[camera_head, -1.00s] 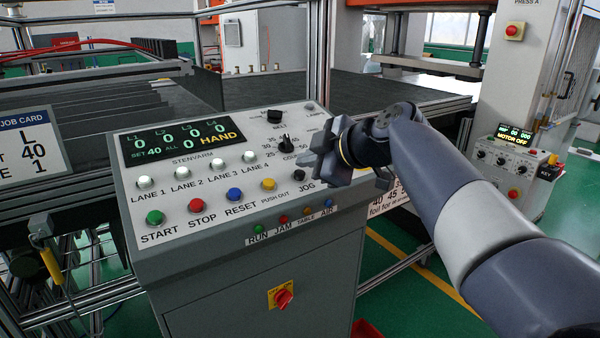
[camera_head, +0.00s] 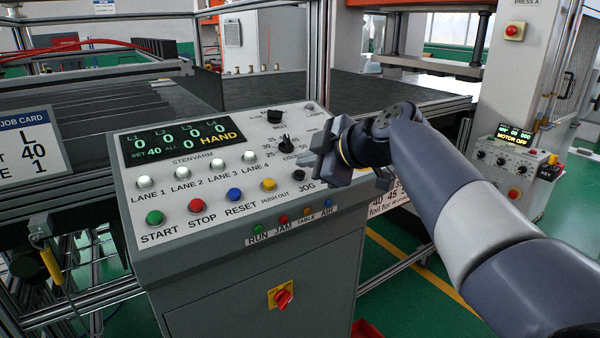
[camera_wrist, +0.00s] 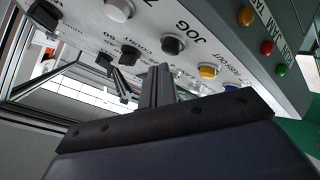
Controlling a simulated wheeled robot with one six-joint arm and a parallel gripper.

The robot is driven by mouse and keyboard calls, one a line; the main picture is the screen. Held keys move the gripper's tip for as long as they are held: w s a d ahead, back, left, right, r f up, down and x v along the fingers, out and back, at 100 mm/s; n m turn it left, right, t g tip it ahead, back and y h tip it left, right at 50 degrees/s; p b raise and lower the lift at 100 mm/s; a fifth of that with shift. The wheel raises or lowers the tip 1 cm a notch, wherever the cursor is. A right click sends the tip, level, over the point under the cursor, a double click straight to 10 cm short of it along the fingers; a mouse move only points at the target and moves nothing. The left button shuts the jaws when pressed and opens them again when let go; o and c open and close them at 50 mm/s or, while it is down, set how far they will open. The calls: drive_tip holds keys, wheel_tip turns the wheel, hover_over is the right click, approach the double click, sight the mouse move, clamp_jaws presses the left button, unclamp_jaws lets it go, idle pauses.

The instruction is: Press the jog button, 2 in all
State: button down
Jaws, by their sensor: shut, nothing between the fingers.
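The jog button (camera_head: 298,175) is a small black round button above the word JOG, at the right end of the panel's lower row. It also shows in the wrist view (camera_wrist: 173,44) as a black cap beside the JOG label. My gripper (camera_head: 308,161) is shut and empty, over the right side of the panel and just above the button in the picture. In the wrist view its fingers (camera_wrist: 157,84) point towards the panel, with their tips close to the jog button but not covering it. The gap to the panel is hard to judge.
The yellow push-out button (camera_head: 268,185) and blue reset button (camera_head: 235,194) are left of the jog button. A black selector knob (camera_head: 285,143) stands behind it. The panel display (camera_head: 182,140) reads HAND, with zeros for the lanes. Indicator lamps line the panel's front edge.

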drive_tip(key=shift+f, duration=0.15)
drive_tip(key=shift+w+a+f+b, duration=0.1)
drive_tip(key=shift+f+b, duration=0.2)
drive_tip(key=shift+b, duration=0.45)
drive_tip(key=shift+w+f+b, duration=0.1)
drive_tip(key=shift+f+b, duration=0.35)
drive_tip(key=shift+b, duration=0.15)
idle(0.5)
drive_tip(key=shift+r, duration=0.1)
idle(0.3)
drive_tip(key=shift+r, duration=0.8)
drive_tip(key=shift+s+p, duration=0.2)
drive_tip(key=shift+p, duration=0.1)
drive_tip(key=r, duration=0.1)
drive_tip(key=r+p, duration=0.1)
drive_tip(key=r, duration=0.1)
drive_tip(key=s+d+r+p, duration=0.1)
drive_tip(key=shift+s+r, duration=0.1)
drive_tip(key=shift+r, duration=0.3)
idle(1.9)
